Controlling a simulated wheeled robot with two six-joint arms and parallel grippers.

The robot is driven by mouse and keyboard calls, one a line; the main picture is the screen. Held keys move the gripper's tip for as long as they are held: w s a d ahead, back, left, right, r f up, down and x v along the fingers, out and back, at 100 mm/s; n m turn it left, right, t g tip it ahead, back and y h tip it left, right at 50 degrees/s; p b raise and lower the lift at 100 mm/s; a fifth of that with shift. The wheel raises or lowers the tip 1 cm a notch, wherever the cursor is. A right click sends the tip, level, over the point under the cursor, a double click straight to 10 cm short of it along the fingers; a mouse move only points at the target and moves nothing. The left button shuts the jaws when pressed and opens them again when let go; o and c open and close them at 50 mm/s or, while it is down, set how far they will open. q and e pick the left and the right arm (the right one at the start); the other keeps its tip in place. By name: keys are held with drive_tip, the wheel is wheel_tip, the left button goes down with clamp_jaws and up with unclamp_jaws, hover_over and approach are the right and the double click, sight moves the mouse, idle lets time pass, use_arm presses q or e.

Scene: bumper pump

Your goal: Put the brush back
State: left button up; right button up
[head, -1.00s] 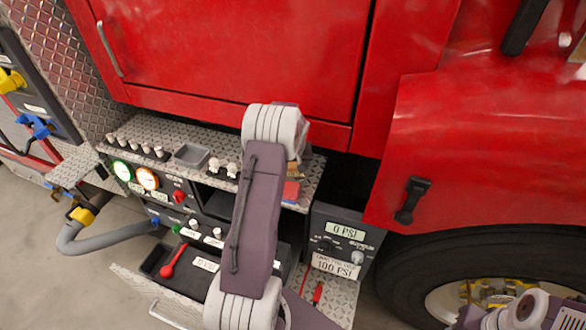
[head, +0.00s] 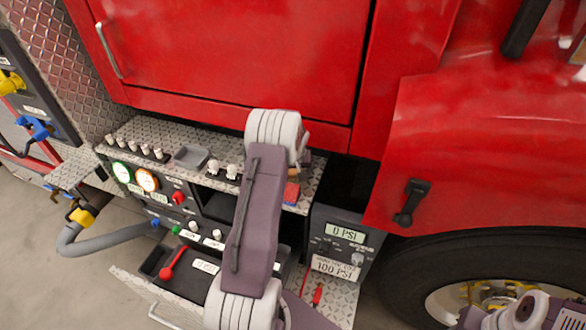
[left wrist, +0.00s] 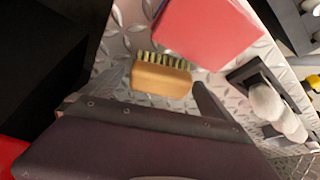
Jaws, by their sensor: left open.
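The brush (left wrist: 161,80), a wooden block with pale and dark bristles, lies on the diamond-plate shelf (left wrist: 217,84) in the left wrist view. My left gripper (left wrist: 158,84) is open, with one fingertip on each side of the brush; whether they touch it cannot be told. In the head view my left arm covers the gripper and most of the area around the brush. My right gripper is not in view.
A red block (left wrist: 207,30) lies close beside the brush and also shows in the head view (head: 291,193). White-capped levers (head: 223,169) and a small metal tray (head: 192,157) are on the shelf.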

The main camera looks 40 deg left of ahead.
use_arm(q)
drive_tip(key=b+v, duration=0.1)
drive_tip(key=v, duration=1.1)
drive_tip(key=s+d+f+m+g+h, duration=0.1)
drive_tip(key=s+d+m, duration=0.3)
drive_tip(key=s+d, duration=0.5)
drive_tip(key=s+d+f+m+g+h, duration=0.1)
drive_tip(key=s+d+f+m+h, duration=0.1)
drive_tip(key=s+d, duration=0.8)
drive_tip(key=d+f+m, duration=0.1)
drive_tip(key=d, duration=0.2)
drive_tip(key=shift+s+d+f+m, duration=0.3)
drive_tip(key=shift+d+m, duration=0.1)
